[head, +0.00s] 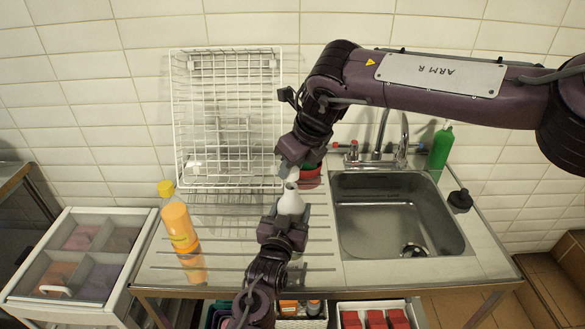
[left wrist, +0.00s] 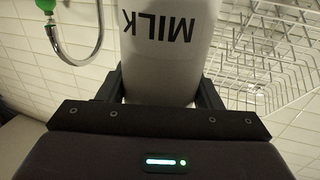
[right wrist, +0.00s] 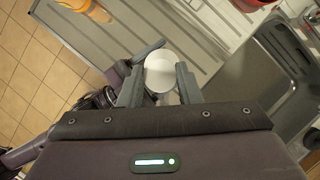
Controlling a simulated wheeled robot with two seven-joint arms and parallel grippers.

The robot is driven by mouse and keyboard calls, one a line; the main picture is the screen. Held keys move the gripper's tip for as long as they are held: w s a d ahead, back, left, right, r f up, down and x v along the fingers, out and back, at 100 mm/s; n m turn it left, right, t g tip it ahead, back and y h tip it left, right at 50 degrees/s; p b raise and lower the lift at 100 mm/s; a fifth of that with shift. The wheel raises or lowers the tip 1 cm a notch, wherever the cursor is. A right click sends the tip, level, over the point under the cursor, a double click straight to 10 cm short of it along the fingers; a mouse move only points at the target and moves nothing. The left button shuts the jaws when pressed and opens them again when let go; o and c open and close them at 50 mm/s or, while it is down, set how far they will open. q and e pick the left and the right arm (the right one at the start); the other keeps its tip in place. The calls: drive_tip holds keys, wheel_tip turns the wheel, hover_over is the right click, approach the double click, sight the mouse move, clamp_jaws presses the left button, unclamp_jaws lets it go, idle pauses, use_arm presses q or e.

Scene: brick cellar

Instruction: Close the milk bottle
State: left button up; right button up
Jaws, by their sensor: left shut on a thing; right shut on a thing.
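The white milk bottle (head: 291,203) stands about upright over the ribbed drainer, and its lettering reads MILK in the left wrist view (left wrist: 170,45). My left gripper (head: 287,219) is shut around its body. My right gripper (head: 291,172) is above the bottle's neck, pointing down. It is shut on a white round cap (right wrist: 160,73), seen between its fingers in the right wrist view. The cap is over the bottle's mouth or close to it. I cannot tell whether they touch, since the right fingers hide part of the neck.
A white wire dish rack (head: 228,183) stands behind at the left. An orange juice bottle (head: 179,226) stands left on the drainer. A sink (head: 395,225) with a tap (head: 403,140) is at the right.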

drive_tip(key=shift+f, duration=0.25)
idle(0.3)
drive_tip(key=shift+f, duration=0.9)
drive_tip(key=shift+f, duration=0.5)
